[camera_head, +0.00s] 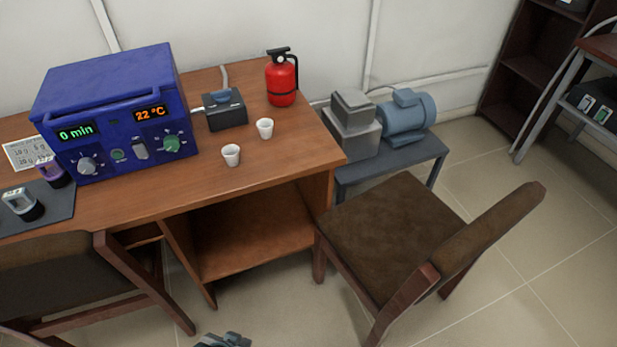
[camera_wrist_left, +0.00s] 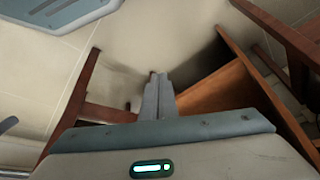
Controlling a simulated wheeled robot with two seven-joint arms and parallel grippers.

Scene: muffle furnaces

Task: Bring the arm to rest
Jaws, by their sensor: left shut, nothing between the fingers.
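My left gripper (camera_head: 222,341) shows at the bottom edge of the head view, low in front of the desk and apart from it. In the left wrist view its two fingers (camera_wrist_left: 158,97) are together, with nothing between them. They point toward the floor and the desk's underside. The rest of the left arm is mostly out of the head view. My right gripper is in neither view.
One chair (camera_head: 385,235) stands right of my gripper, another (camera_head: 60,275) left. Floor shows between the chairs.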

